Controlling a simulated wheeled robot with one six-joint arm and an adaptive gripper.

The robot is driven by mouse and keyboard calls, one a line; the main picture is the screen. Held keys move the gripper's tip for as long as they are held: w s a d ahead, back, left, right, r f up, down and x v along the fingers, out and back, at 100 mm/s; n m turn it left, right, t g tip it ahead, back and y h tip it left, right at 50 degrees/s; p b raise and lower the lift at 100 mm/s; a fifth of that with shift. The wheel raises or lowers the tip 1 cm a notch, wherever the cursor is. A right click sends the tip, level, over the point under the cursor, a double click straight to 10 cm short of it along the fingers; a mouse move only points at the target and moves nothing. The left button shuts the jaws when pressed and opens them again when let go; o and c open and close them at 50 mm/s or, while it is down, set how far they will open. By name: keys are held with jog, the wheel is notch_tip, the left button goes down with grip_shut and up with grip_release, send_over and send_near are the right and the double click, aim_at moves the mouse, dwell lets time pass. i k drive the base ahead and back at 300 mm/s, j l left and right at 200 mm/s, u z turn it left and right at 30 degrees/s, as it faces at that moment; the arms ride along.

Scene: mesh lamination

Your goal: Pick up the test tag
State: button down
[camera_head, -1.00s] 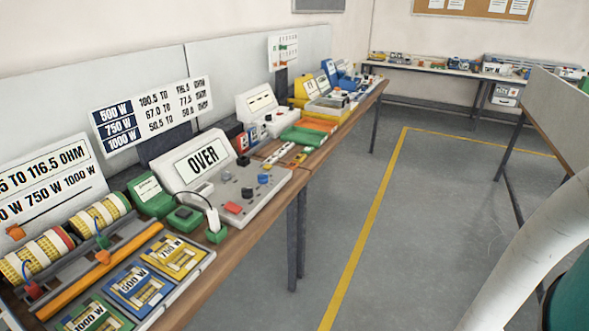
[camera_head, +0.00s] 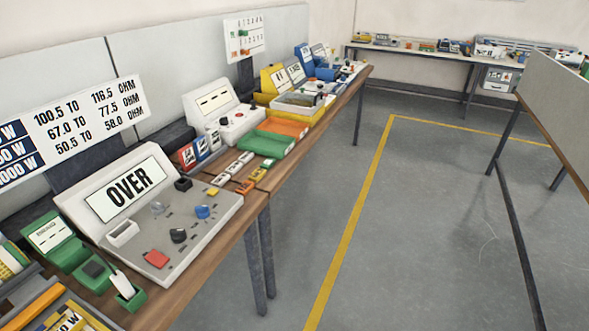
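No item is clearly readable as the test tag. Several small blocks lie near the bench's front edge, among them a white block (camera_head: 221,179), an orange block (camera_head: 244,187) and a small yellow block (camera_head: 212,191). I cannot tell whether one of them is the tag. My gripper is not in view.
The wooden bench (camera_head: 228,246) runs along the left wall. Green (camera_head: 265,144) and orange (camera_head: 283,127) trays lie beyond the blocks. The grey floor (camera_head: 420,220) with a yellow line (camera_head: 352,224) is clear. Another table (camera_head: 548,115) stands at right.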

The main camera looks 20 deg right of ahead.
aim_at(259, 174)
jog(key=i+l+z, duration=0.15)
jog(key=z, duration=0.2)
jog(key=i+l+z, duration=0.1)
jog(key=i+z, duration=0.15)
jog(key=z, duration=0.15)
